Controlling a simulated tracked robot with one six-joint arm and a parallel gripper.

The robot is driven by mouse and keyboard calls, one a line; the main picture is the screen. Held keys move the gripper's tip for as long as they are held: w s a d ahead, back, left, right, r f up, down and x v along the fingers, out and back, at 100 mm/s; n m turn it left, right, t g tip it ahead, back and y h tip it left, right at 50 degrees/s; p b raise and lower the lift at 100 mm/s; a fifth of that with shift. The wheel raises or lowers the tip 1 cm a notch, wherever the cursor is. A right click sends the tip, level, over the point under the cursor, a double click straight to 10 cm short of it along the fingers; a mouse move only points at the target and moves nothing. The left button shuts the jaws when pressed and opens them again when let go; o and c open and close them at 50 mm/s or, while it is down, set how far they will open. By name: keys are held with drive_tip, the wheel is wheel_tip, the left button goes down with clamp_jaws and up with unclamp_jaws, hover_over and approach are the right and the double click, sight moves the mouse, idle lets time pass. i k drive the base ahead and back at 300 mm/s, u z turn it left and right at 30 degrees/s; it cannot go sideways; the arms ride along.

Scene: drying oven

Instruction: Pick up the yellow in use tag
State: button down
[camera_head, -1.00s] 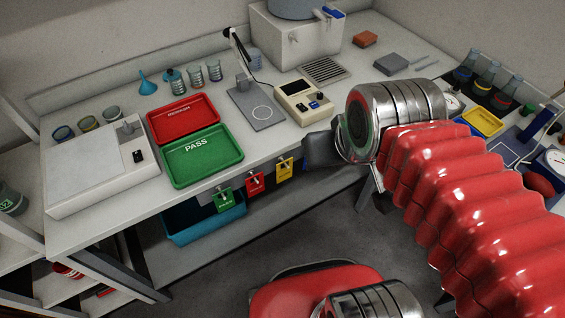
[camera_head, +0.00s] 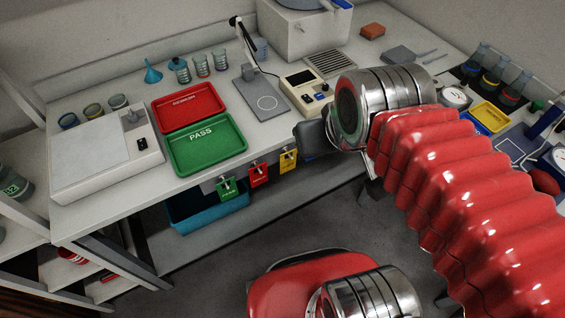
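The yellow tag (camera_head: 288,160) hangs on the front edge of the bench, the rightmost of three tags. A red tag (camera_head: 258,174) and a green tag (camera_head: 227,188) hang to its left. My gripper (camera_head: 308,138) shows as a dark shape at the end of my arm, just right of the yellow tag and close to the bench edge. A gap seems to lie between it and the tag. Its fingers are small and dark, partly hidden by my wrist, so I cannot tell whether they are open or shut.
On the bench stand a red tray (camera_head: 188,106), a green PASS tray (camera_head: 206,144), a meter box (camera_head: 305,92) and a stand with a grey base (camera_head: 261,98). A blue bin (camera_head: 207,207) sits below the tags. The floor in front is clear.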

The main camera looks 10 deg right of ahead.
sight(286, 165)
drive_tip(key=u, duration=0.05)
drive_tip(key=k, duration=1.35)
drive_tip(key=u, duration=0.5)
drive_tip(key=i, duration=0.95)
drive_tip(key=u, duration=0.5)
drive_tip(key=i, duration=0.65)
drive_tip(key=z, duration=0.1)
